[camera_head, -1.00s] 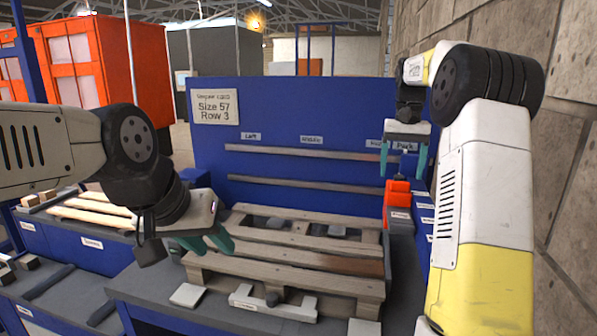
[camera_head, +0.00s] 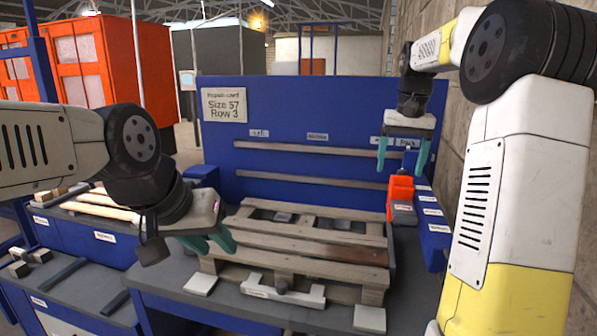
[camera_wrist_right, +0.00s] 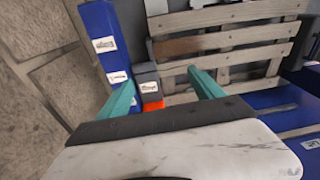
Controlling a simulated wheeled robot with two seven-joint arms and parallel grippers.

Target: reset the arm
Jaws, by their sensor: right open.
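My right gripper (camera_head: 403,155) is raised at the right in the head view, in front of the blue back panel. Its teal fingers stand apart with nothing between them. In the right wrist view the two fingers (camera_wrist_right: 165,95) are spread, and an orange-and-grey tool block lies below and beyond them. My left gripper (camera_head: 214,243) hangs over the left front part of the wooden pallet (camera_head: 300,245). Its teal fingers point down and right; the view is too oblique to tell its opening. I see nothing held in it.
The pallet lies on a grey bench with a white-labelled bar (camera_head: 284,292) at its front. A red tool (camera_head: 400,190) sits in a holder on the right. A blue panel (camera_head: 300,110) with a sign closes the back. Wooden slats (camera_head: 100,206) lie at left. A block wall runs along the right.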

